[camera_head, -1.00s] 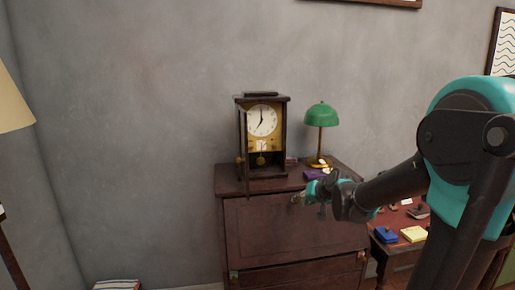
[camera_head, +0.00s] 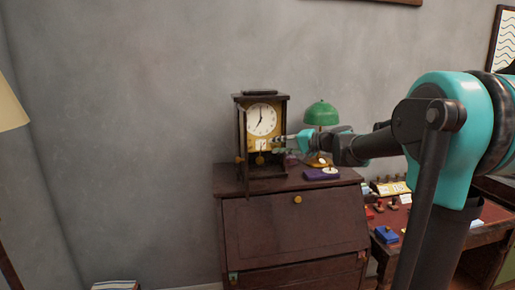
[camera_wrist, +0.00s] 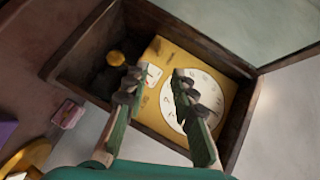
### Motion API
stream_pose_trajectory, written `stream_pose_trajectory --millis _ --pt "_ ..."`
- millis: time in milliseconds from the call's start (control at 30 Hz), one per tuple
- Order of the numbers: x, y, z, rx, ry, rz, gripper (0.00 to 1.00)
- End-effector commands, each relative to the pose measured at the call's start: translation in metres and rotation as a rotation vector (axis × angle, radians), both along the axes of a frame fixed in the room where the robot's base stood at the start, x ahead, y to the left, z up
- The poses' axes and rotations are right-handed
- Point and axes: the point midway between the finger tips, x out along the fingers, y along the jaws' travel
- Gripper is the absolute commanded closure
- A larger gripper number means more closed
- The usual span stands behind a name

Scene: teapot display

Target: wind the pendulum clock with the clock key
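The pendulum clock (camera_head: 262,122) stands upright on the dark wooden desk, its glass door swung open to the left. Its white dial (camera_wrist: 197,95) and yellow lower face (camera_wrist: 165,60) show in the wrist view, with the round brass pendulum bob (camera_wrist: 116,58) beside them. My gripper (camera_head: 281,141) is at the clock's open front, near the lower right of the dial. In the wrist view its two fingers (camera_wrist: 157,84) are apart, in front of the clock face, with nothing visible between them. I cannot make out the clock key.
The desk (camera_head: 290,222) bears a green lamp (camera_head: 321,114) and a purple block (camera_head: 320,174) to the clock's right. The open glass door (camera_wrist: 250,25) stands near my fingers. A lower red-topped table (camera_head: 388,217) with small objects is at right.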

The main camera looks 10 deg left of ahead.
Motion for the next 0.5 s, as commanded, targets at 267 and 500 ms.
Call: stream_pose_trajectory --millis 267,500 --pt "0.028 0.048 -0.014 -0.001 0.0 0.003 0.74" --pt "0.048 0.081 -0.025 -0.001 0.001 0.001 0.74"
